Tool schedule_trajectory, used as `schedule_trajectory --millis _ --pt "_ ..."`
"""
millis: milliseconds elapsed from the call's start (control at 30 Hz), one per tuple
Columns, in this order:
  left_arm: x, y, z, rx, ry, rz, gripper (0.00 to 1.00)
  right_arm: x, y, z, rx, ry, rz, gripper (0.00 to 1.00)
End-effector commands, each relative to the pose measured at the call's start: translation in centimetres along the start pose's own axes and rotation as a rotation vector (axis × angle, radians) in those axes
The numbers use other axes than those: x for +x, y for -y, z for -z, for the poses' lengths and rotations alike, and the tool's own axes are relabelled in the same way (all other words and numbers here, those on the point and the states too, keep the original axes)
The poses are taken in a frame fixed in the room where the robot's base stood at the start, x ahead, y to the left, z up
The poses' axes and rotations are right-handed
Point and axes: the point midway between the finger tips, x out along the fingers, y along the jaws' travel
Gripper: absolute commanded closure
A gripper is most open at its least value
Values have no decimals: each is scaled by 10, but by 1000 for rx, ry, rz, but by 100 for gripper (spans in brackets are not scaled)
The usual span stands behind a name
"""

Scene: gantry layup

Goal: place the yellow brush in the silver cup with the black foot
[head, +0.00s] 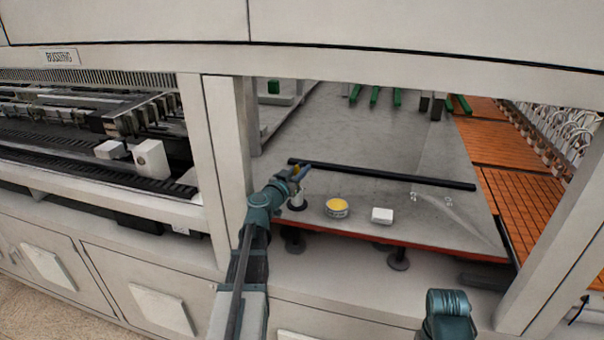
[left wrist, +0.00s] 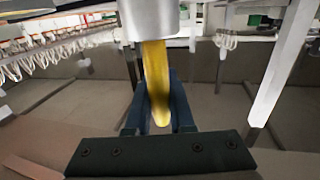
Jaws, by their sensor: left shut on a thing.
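My left gripper (head: 296,173) is shut on the yellow brush (left wrist: 155,75), which shows as a small yellow spot in the head view (head: 295,171). The silver cup (head: 298,203) stands near the front left edge of the grey table, just below this gripper and partly hidden by my arm. In the left wrist view, the brush runs from between the fingers up to the edge of a silver cylinder (left wrist: 148,20). I cannot tell whether its end is inside. My right arm shows at the bottom right, without visible fingers.
A round tin with yellow contents (head: 337,207) and a white block (head: 382,215) stand right of the cup. A long black bar (head: 400,175) lies behind them on the grey table (head: 370,130). A pale frame post (head: 228,130) stands left of my left arm.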

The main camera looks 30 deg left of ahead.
Motion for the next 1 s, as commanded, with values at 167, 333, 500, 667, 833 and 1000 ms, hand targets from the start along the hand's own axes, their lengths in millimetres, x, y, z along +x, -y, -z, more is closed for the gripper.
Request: schedule_trajectory --millis 167,333,500,667,833,1000 --pt "0 0 -3 0 0 0 100 3 0 0 0 0 0 50" --pt "0 0 -3 0 0 0 59 3 0 0 0 0 0 50" --pt "0 0 -3 0 0 0 49 3 0 0 0 0 0 50" --pt "0 0 -3 0 0 0 49 3 0 0 0 0 0 50" --pt "-10 -1 1 0 0 2 49 -1 0 0 0 0 0 50" --pt "-46 -2 0 0 0 3 49 -1 0 0 0 0 0 50"
